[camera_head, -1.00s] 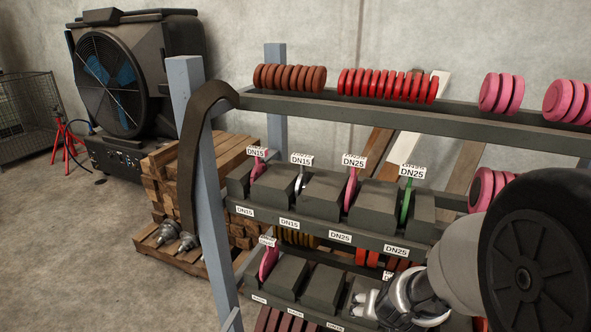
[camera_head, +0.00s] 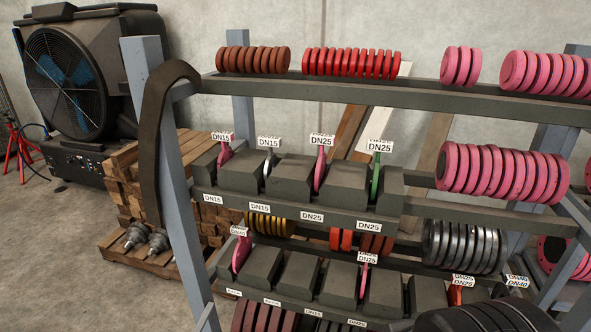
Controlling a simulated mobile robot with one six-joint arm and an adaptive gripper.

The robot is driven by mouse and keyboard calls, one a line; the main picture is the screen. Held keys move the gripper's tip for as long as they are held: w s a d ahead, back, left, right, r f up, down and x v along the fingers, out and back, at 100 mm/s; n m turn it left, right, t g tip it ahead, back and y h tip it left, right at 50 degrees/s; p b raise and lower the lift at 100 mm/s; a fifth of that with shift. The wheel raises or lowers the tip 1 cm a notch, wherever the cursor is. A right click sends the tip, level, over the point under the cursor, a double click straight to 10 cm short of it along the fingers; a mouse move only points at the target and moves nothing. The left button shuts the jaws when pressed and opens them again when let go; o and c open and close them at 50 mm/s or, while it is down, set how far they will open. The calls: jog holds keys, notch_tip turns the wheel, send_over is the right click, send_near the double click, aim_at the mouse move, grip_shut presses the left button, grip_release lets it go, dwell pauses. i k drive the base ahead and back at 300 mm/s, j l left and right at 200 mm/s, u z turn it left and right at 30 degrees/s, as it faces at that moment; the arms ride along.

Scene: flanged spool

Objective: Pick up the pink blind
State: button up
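Several pink blinds with tags stand upright in slots between dark blocks on the rack. On the middle shelf, one pink blind (camera_head: 225,156) tagged DN15 is at the left, and another pink blind (camera_head: 320,170) tagged DN25 is near the middle. On the lower shelf, a pink blind (camera_head: 241,254) tagged DN40 is at the left, and a pink blind (camera_head: 364,279) tagged DN25 is further right. Which one the task means cannot be told. My gripper is out of view; only a dark rounded part of my arm shows at the bottom right edge.
A silver blind (camera_head: 268,168) and a green blind (camera_head: 375,178) share the middle shelf. Red discs (camera_head: 352,63) and pink discs (camera_head: 503,172) sit in rows on the rack. A blue-grey post (camera_head: 170,160) bounds the rack's left side. A wooden pallet (camera_head: 145,262) lies left of it.

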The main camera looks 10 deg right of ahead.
aim_at(367, 257)
jog(key=j+z, duration=0.15)
jog(key=z, duration=0.3)
jog(key=i+j+z, duration=0.1)
jog(key=z, duration=0.3)
jog(key=j+z, duration=0.2)
jog(key=z, duration=0.25)
jog(key=j+z, duration=0.15)
jog(key=j, duration=0.35)
jog(key=j+z, duration=0.15)
jog(key=j, duration=0.35)
jog(key=k+j+z, duration=0.15)
jog(key=j, duration=0.35)
jog(key=j+z, duration=0.15)
jog(key=j, duration=0.3)
jog(key=k, duration=0.05)
